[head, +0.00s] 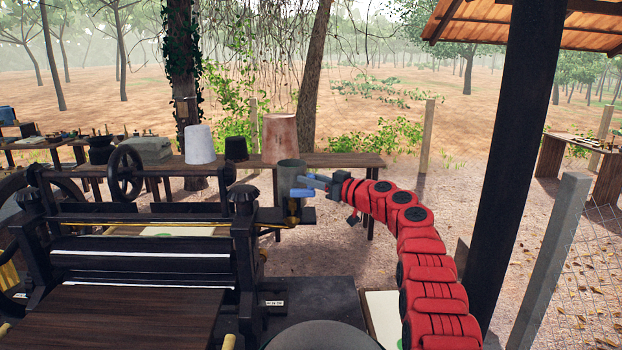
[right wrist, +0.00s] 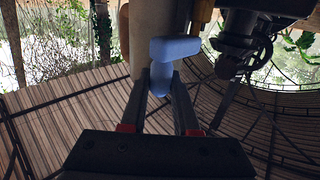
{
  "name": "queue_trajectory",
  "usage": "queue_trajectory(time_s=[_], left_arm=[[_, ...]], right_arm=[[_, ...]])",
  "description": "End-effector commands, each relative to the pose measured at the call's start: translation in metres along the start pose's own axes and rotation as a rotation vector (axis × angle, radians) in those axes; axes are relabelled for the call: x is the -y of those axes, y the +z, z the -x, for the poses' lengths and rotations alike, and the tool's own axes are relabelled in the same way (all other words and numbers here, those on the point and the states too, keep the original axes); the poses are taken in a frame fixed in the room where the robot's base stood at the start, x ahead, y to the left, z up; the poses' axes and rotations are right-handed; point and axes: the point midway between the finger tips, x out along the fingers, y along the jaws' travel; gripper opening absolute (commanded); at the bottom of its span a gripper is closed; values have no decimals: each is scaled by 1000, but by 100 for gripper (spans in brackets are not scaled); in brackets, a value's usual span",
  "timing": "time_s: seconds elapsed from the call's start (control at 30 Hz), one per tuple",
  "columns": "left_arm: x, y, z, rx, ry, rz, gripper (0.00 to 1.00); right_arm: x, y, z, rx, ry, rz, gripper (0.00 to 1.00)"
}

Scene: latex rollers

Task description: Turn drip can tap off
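The drip can (head: 292,174) is a grey-green cylinder above the right end of the black roller press. Its brass tap (head: 294,208) is below, with a blue handle (head: 303,195). My right gripper (head: 317,183) is just right of the handle, fingers apart. In the right wrist view the blue handle (right wrist: 175,48) has a crossbar and a stub hanging down between the fingertips of my right gripper (right wrist: 160,88). The fingers flank the stub; whether they touch it is unclear. My left gripper is out of view.
The roller press (head: 145,243) fills the left and centre foreground, with a handwheel (head: 125,174). Behind it a wooden bench (head: 345,161) carries a white bucket (head: 199,145) and a pinkish bucket (head: 280,138). A dark post (head: 519,150) stands right of my right arm.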

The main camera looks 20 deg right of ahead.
Motion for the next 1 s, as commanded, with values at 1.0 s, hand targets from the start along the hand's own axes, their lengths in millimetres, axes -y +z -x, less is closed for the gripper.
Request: queue_trajectory(time_s=[1.0], left_arm=[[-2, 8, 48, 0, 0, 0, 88]], right_arm=[[0, 4, 49, -3, 1, 3, 60]])
